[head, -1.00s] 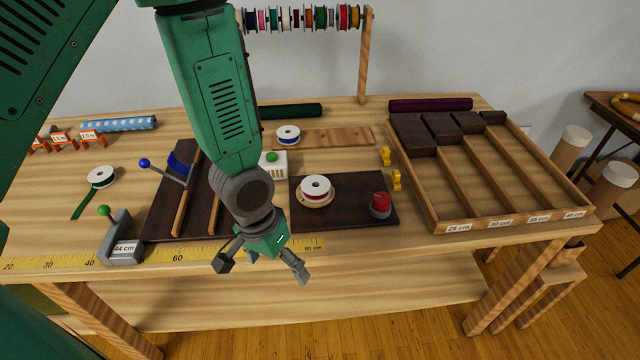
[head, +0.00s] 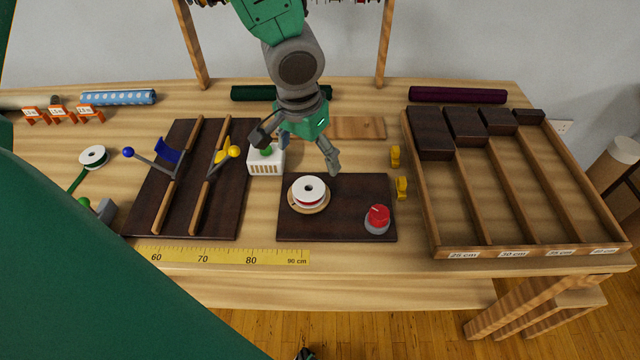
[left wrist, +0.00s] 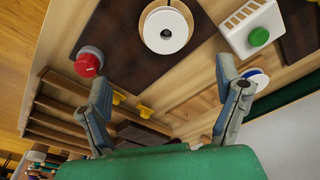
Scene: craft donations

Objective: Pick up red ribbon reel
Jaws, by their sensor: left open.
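The red ribbon reel (head: 309,192), white-flanged with red ribbon, lies flat on a round wooden base on the dark board (head: 343,225). Its white top and dark centre hole show in the left wrist view (left wrist: 166,44). My left gripper (head: 297,153) is open and empty, above the table just behind the reel, apart from it. Its spread fingers show in the left wrist view (left wrist: 163,80), with the reel beyond the gap between them. My right gripper is not clearly seen.
A red knob (head: 377,218) stands on the board right of the reel. A white box with a green button (head: 266,162) is close to my left gripper. Yellow pieces (head: 401,188) and a divided wooden tray (head: 440,220) are to the right. A yellow ruler (head: 225,256) runs along the front.

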